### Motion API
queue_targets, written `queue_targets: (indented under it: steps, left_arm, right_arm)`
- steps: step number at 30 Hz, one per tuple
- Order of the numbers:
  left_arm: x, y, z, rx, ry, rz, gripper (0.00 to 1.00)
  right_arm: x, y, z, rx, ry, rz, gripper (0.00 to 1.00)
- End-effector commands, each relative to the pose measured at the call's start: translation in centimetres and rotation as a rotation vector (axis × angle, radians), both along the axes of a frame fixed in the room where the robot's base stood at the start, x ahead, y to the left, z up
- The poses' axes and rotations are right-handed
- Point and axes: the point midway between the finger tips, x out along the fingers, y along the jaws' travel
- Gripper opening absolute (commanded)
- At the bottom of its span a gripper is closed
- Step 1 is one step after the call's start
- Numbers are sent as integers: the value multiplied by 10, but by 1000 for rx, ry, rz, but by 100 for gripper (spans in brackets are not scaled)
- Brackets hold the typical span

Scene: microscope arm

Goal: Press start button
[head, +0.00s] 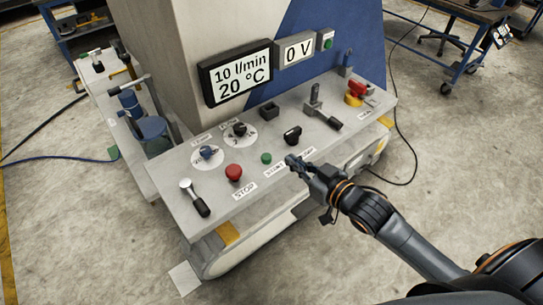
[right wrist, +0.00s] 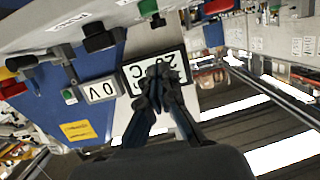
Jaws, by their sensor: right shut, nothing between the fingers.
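The green start button (head: 266,158) sits on the sloped grey control panel (head: 225,205), above a label that reads START (head: 274,171). My right gripper (head: 291,160) is shut and empty, just right of the button in the head view. It looks apart from the button; its height over the panel is hard to judge. In the right wrist view the shut fingertips (right wrist: 160,72) show at the middle, and a green button (right wrist: 147,7), likely the start button, shows at the top edge. My left gripper is not in view.
A red STOP button (head: 233,172) lies left of the green one. A black knob (head: 292,135), dials (head: 239,130) and a lever (head: 192,196) stand up nearby. A red-yellow switch (head: 355,93) is at the far right. Displays (head: 240,77) hang behind.

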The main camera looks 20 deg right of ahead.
Motion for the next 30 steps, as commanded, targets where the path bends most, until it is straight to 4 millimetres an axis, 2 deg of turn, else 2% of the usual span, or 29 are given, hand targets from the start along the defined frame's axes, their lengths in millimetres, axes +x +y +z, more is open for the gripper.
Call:
queue_targets:
  steps: [5,15,18,21,30]
  left_arm:
    - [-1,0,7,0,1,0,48]
    - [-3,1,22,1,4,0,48]
    - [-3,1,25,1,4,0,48]
    - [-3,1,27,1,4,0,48]
    - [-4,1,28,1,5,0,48]
  right_arm:
    - [23,8,-2,2,-4,-1,0]
    - [90,32,-20,1,-3,-1,0]
    - [88,32,-40,-1,5,-1,0]
    - [88,32,-51,0,1,0,0]
    - [88,32,-63,-1,0,1,0]
